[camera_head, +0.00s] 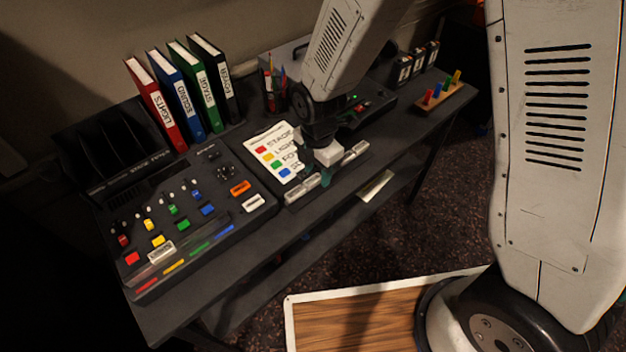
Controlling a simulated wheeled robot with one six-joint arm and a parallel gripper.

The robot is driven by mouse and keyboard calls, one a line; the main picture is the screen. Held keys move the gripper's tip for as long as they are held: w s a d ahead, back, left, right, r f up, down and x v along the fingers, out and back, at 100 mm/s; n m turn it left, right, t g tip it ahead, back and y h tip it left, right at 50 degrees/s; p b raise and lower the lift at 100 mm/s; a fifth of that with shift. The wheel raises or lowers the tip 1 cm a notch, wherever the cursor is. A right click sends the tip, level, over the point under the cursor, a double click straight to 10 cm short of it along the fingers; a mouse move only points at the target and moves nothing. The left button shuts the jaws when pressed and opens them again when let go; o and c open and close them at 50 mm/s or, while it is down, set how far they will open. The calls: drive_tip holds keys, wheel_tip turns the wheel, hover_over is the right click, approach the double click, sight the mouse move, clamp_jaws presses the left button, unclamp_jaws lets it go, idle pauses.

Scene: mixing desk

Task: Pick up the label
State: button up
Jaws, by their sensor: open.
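A small white label (162,252) with dark, unreadable lettering lies among the buttons near the front left of the black mixing desk (225,222). My gripper (318,176) is well to its right, low over the right edge of a white sheet (268,150) with coloured squares and words. The gripper is open. Its fingers are partly hidden by my wrist, and I see nothing held between them.
Red, blue, green and black binders (197,88) stand behind the mixing desk. A pen holder (275,92) stands behind the sheet. A wooden block with coloured pegs (441,95) is at the far right. A white piece (375,186) lies on the lower shelf.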

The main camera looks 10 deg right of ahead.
drive_tip(key=shift+f, duration=0.5)
clamp_jaws()
drive_tip(key=shift+r, duration=0.1)
